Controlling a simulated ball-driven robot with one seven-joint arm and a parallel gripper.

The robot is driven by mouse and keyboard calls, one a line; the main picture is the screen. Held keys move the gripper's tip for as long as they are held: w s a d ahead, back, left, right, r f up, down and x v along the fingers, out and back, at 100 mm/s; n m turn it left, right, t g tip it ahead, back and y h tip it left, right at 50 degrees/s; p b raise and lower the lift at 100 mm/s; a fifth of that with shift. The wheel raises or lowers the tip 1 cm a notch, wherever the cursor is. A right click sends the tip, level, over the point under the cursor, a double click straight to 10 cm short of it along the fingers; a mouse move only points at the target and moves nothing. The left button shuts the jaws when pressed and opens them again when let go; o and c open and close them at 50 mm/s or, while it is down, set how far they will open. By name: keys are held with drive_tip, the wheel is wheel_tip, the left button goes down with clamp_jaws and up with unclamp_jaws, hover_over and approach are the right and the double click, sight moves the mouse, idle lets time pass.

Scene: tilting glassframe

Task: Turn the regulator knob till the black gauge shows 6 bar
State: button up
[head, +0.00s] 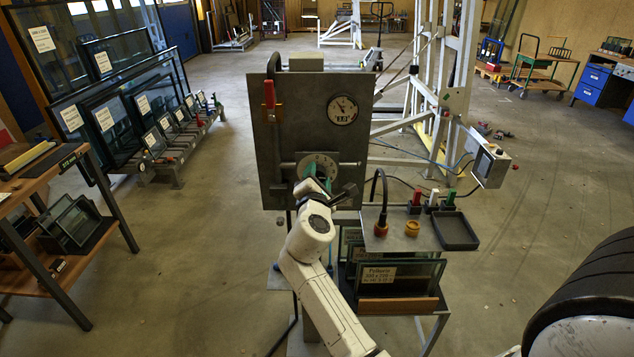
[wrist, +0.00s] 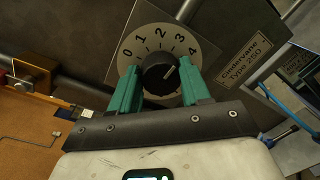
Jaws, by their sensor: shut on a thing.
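The black regulator knob (wrist: 158,76) sits in the middle of a pale round scale marked 0 to 4 (wrist: 158,30) in the wrist view. Its white mark points up and right, between 3 and 4. My gripper (wrist: 160,73) has its teal fingers on either side of the knob, shut on it. In the head view my gripper (head: 322,183) covers the lower part of the scale (head: 317,163) and hides the knob.
The grey panel (head: 300,130) carries a red-handled valve (head: 270,95) at left. A shelf at right holds a dark tray (head: 456,231) and coloured fittings. Glass panes (head: 400,275) stand below it. A plate reading "Cindervane Type 250" (wrist: 243,60) is beside the scale.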

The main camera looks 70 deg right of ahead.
drive_tip(key=m+b, duration=0.1)
drive_tip(key=m, duration=0.2)
drive_tip(key=shift+f+m+b, duration=0.15)
drive_tip(key=shift+m+b, duration=0.15)
drive_tip(key=m+b, duration=0.2)
drive_tip(key=m, duration=0.2)
drive_tip(key=shift+s+f+y, duration=0.1)
drive_tip(key=shift+f+y, duration=0.05)
drive_tip(key=shift+y, duration=0.15)
drive_tip(key=shift+f+m+t+b, duration=0.1)
drive_tip(key=shift+m+t+b, duration=0.2)
drive_tip(key=shift+m+b, duration=1.45)
drive_tip(key=shift+f+m+t+b, duration=0.1)
drive_tip(key=shift+m+t+b, duration=0.2)
drive_tip(key=shift+m+b, duration=1.4)
drive_tip(key=shift+d+r+m+p, duration=0.1)
drive_tip(key=shift+m+p, duration=0.45)
drive_tip(key=shift+m, duration=0.3)
drive_tip(key=o, duration=1.1)
drive_tip(key=shift+r, duration=0.1)
drive_tip(key=shift+c, duration=0.2)
drive_tip(key=v, duration=1.1)
drive_tip(key=shift+b, duration=0.4)
